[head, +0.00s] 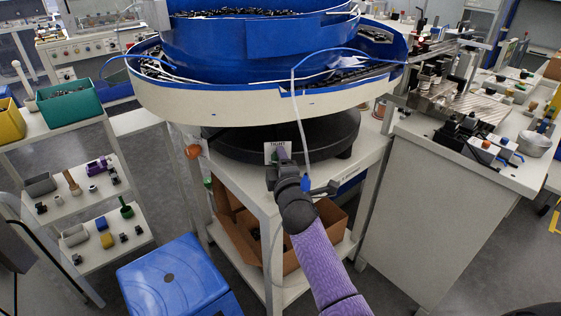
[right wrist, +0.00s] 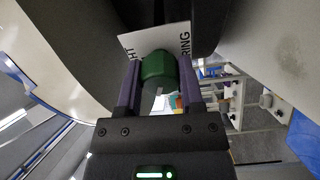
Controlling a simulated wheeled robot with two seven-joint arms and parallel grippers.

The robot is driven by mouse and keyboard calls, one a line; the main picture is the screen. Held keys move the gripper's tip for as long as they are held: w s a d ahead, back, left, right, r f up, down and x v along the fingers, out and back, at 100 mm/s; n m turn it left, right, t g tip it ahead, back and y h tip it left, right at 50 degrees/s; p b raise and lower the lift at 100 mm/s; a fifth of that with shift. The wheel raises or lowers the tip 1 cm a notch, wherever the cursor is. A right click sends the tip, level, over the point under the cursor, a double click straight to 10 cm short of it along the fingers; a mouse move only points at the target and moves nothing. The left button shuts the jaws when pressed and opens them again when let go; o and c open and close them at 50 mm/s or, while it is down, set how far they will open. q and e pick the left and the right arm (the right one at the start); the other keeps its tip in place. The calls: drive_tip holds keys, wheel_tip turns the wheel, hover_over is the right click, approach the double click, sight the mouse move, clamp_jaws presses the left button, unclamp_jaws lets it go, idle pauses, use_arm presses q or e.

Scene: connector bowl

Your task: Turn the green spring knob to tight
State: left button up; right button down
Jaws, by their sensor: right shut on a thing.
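The green spring knob (right wrist: 158,68) sits on a white label plate (right wrist: 178,38) with dark lettering, partly covered by the knob. In the head view the plate (head: 270,148) is on the black base under the blue bowl, and only a little green of the knob shows. My right gripper (right wrist: 158,88) is shut on the green knob, with one purple finger on each side of it. It also shows in the head view (head: 283,158), reaching up to the plate. Which way the knob points cannot be told. My left gripper is not in view.
The large blue bowl feeder (head: 255,40) hangs over the knob, with its pale rim close above my right gripper. A cardboard box (head: 235,225) stands on the shelf below. A blue stool (head: 180,280) is at the front left. A shelf with bins (head: 70,105) is at the left.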

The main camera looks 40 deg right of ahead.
drive_tip(key=m, duration=0.6)
drive_tip(key=shift+f+m+b, duration=0.15)
drive_tip(key=shift+m+b, duration=0.2)
drive_tip(key=shift+m, duration=0.05)
drive_tip(key=m+h, duration=0.1)
drive_tip(key=m, duration=0.3)
drive_tip(key=shift+a+m, duration=0.1)
drive_tip(key=shift+m, duration=0.2)
drive_tip(key=shift+m+h, duration=0.4)
drive_tip(key=shift+m, duration=1.3)
drive_tip(key=shift+c, duration=1.1)
unclamp_jaws()
